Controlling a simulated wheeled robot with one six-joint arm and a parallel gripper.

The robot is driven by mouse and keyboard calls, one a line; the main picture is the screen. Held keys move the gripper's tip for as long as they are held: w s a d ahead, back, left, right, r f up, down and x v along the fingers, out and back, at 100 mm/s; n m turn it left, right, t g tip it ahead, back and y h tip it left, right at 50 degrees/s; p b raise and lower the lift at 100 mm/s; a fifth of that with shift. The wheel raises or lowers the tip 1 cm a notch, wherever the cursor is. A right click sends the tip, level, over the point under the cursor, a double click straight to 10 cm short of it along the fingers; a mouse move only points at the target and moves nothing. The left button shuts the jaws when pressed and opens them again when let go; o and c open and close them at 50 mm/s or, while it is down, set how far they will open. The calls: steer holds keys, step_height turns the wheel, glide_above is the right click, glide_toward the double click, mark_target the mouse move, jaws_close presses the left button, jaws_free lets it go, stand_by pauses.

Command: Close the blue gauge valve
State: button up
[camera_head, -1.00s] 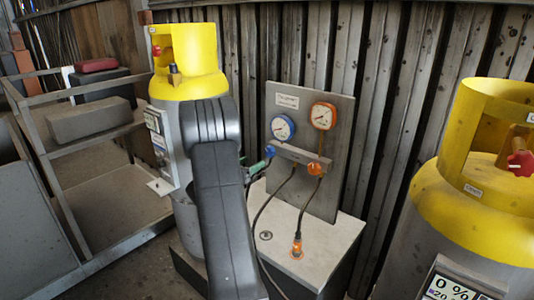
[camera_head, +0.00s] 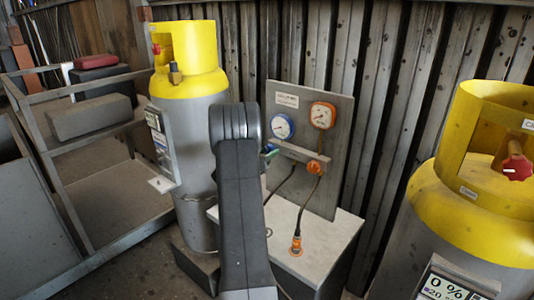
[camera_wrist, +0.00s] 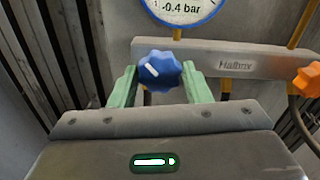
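The blue valve knob (camera_wrist: 161,71) has a lobed rim and a white mark. It sits on the grey manifold bar (camera_wrist: 235,62), below the blue-rimmed gauge (camera_wrist: 182,6), which reads -0.4 bar. My gripper (camera_wrist: 161,80) has its two green fingers on either side of the knob, left and right. The gaps between fingers and knob are too small to tell whether they press on it. In the head view my gripper (camera_head: 270,153) is at the left end of the bar, under the blue gauge (camera_head: 282,127). My arm hides most of the knob there.
An orange knob (camera_head: 314,167) and orange gauge (camera_head: 322,115) are to the right on the same panel (camera_head: 340,150). Black hoses hang below. Yellow-topped cylinders stand at left (camera_head: 187,100) and right (camera_head: 455,215). A metal rack (camera_head: 100,200) is at far left.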

steer(key=c, duration=0.5)
steer(key=shift+o, duration=0.2)
steer(key=shift+f, duration=0.1)
steer(key=shift+f+m+b, duration=0.15)
steer(key=shift+m+b, duration=0.15)
steer(key=shift+b, duration=0.6)
steer(key=m+b, duration=0.7)
steer(key=b, duration=0.9)
steer(key=shift+b, duration=0.4)
steer(key=shift+r+m+b, duration=0.25)
steer(key=shift+m+b, duration=0.05)
steer(key=shift+m, duration=0.1)
steer(key=o, duration=1)
steer(key=shift+c, duration=0.2)
